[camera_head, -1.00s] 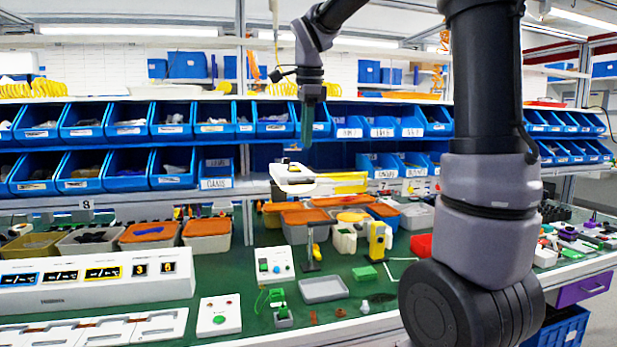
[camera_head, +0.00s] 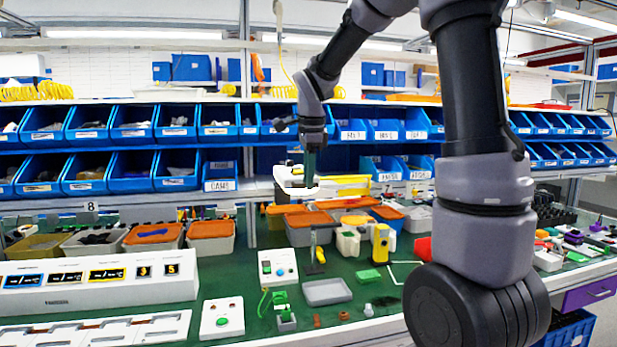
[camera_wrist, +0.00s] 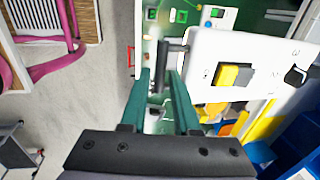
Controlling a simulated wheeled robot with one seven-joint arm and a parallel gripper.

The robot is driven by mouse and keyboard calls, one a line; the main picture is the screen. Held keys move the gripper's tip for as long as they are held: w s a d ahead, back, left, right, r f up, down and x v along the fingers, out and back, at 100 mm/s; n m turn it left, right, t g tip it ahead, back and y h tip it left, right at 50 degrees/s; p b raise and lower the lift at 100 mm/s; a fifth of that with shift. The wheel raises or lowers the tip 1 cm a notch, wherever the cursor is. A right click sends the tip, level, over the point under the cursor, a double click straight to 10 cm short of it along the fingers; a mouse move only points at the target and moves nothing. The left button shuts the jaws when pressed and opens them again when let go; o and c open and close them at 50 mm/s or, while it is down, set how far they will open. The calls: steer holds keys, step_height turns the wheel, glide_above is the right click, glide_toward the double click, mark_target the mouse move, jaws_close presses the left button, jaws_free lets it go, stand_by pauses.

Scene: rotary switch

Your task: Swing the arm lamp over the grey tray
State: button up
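The arm lamp's white head (camera_head: 288,178) appears to be the white box with a yellow part on top, in front of the lower bins; its arm is hard to make out. In the wrist view the white panel (camera_wrist: 225,50) carries a yellow-and-grey block and a black knob. The grey tray (camera_head: 327,292) lies empty on the green bench, below.
A white switch box (camera_head: 278,267) and a yellow tool (camera_head: 320,255) stand behind the tray. A green block (camera_head: 367,280) and a yellow device (camera_head: 381,244) are to its right. Lidded bins (camera_head: 311,228) stand behind. Blue bins (camera_head: 178,170) line the shelves.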

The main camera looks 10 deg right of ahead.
jaws_close()
steer(key=shift+r, duration=0.1)
stand_by(1.2)
